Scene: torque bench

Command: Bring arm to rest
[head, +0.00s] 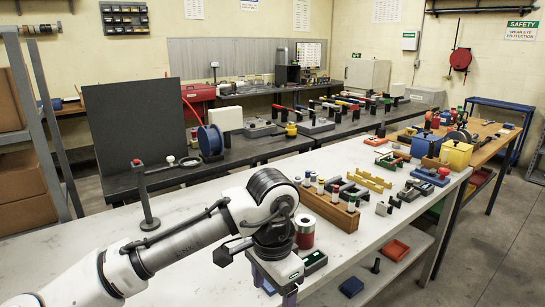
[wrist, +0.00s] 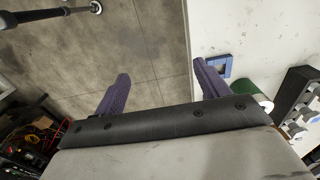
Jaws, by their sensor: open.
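My white arm reaches in from the lower left of the head view, bent at a dark-capped joint. My gripper (head: 279,293) points down with purple fingers at the bottom of that view, by the near edge of the white bench (head: 345,235). In the wrist view my gripper (wrist: 162,82) has its two purple fingers wide apart with nothing between them. Bare floor shows beyond and between them, and the bench surface lies to the right.
A red and silver can (head: 304,234) and a wooden rack (head: 330,209) stand close beside my gripper. A blue square piece (wrist: 218,66) and a green cylinder (wrist: 252,93) lie near the right finger. An upright post (head: 144,195) stands near my arm. Concrete floor (head: 490,255) is open at right.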

